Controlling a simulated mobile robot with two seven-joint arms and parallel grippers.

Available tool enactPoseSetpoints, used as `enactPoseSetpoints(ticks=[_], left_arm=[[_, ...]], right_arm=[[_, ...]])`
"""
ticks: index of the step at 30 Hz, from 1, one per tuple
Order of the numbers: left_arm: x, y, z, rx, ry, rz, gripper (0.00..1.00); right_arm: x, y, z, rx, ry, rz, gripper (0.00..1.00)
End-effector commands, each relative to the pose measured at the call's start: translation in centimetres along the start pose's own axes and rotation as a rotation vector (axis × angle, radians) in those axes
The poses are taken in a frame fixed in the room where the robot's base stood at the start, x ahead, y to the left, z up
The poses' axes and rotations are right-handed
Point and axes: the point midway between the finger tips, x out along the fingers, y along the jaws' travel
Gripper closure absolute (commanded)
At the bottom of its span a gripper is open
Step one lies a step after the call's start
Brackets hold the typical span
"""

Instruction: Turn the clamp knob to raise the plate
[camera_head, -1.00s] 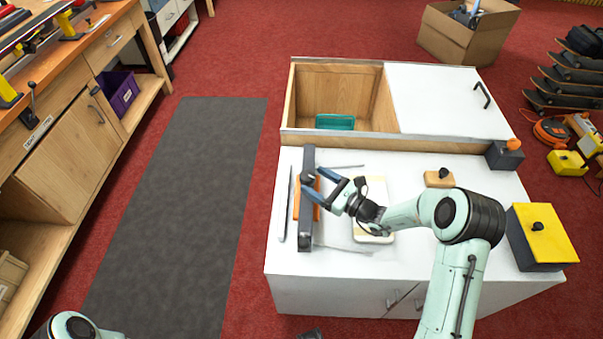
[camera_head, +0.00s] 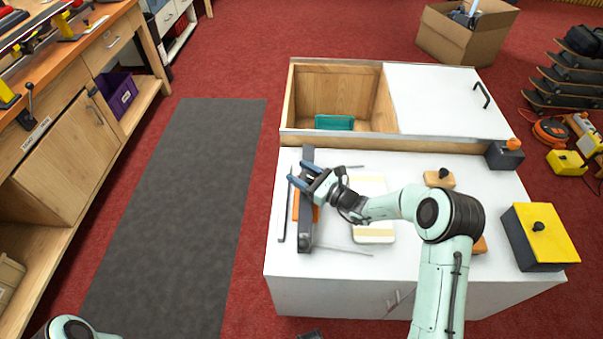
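The clamp is a long dark grey bar (camera_head: 306,230) lying over an orange piece (camera_head: 296,207) on the white bench top (camera_head: 410,258). My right gripper (camera_head: 297,172) is over the upper part of the bar, where the clamp knob was visible earlier. Its two blue-grey fingers are spread apart and point left across the bar. The knob is now hidden behind the gripper, and I cannot see whether the fingers touch it. I cannot make out a plate under the bar.
A cream-and-white block (camera_head: 374,235) lies right of the clamp, with thin rods nearby. A wooden block with a dark knob (camera_head: 438,178) and a yellow-topped box (camera_head: 543,233) stand farther right. An open compartment holds a teal tray (camera_head: 334,122).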

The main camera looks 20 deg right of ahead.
Motion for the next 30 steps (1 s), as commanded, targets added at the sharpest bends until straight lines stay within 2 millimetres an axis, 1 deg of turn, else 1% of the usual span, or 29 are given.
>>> enactPoseSetpoints(ticks=[5, 10, 14, 19, 23, 26, 29, 30], left_arm=[[0.0, 0.0, 0.0, 0.0, 0.001, 0.0, 1.0], [0.1, -0.1, -0.2, 0.0, 0.005, 0.0, 1.0], [0.3, -0.1, -0.5, -0.001, 0.012, -0.001, 1.0], [0.9, -0.4, -1.3, -0.003, 0.035, -0.002, 1.0], [1.7, -0.7, -2.6, -0.006, 0.07, -0.003, 1.0], [2.6, -1.1, -4.0, -0.009, 0.106, -0.005, 1.0], [3.7, -1.6, -6.0, -0.014, 0.158, -0.008, 1.0], [4.2, -1.9, -7.0, -0.016, 0.185, -0.01, 1.0]], right_arm=[[0.0, 0.0, 0.0, -0.002, 0.0, 0.018, 0.76], [-0.1, 0.0, -0.1, -0.004, -0.002, 0.082, 0.76], [-0.1, 0.2, -0.1, -0.004, -0.006, 0.168, 0.76], [-0.2, 0.4, -0.3, -0.004, -0.01, 0.316, 0.76], [-0.2, 0.6, -0.5, -0.003, -0.014, 0.439, 0.76], [-0.3, 0.8, -0.6, -0.003, -0.016, 0.534, 0.76], [-0.4, 0.9, -0.8, -0.002, -0.019, 0.629, 0.76], [-0.4, 1.0, -0.9, -0.003, -0.02, 0.668, 0.76]])
